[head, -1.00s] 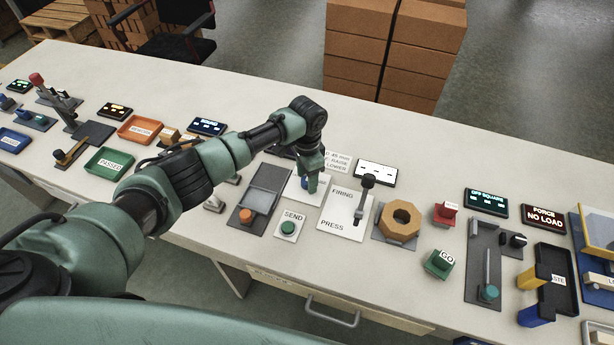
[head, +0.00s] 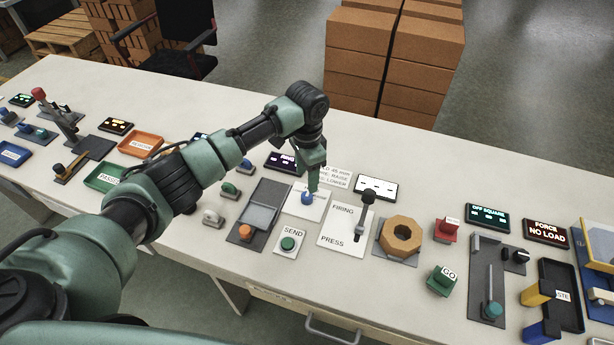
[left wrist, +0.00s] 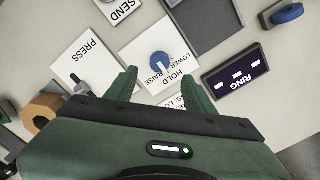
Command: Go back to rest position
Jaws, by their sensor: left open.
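My left gripper (head: 314,184) points down over the white panel (head: 296,208) that carries a blue knob (head: 306,198). In the left wrist view, the two green fingers of this gripper (left wrist: 162,82) are spread apart with nothing between them. There the blue knob (left wrist: 160,64) lies just beyond the fingertips, on the panel marked HOLD, RAISE and LOWER. The fingers look clear of the knob. My right gripper is in neither view.
Beside the knob panel stand the FIRING/PRESS lever (head: 364,208), the green SEND button (head: 288,244), a tan octagonal ring (head: 402,236) and the RING display (head: 281,162). Several controls crowd the table (head: 400,300).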

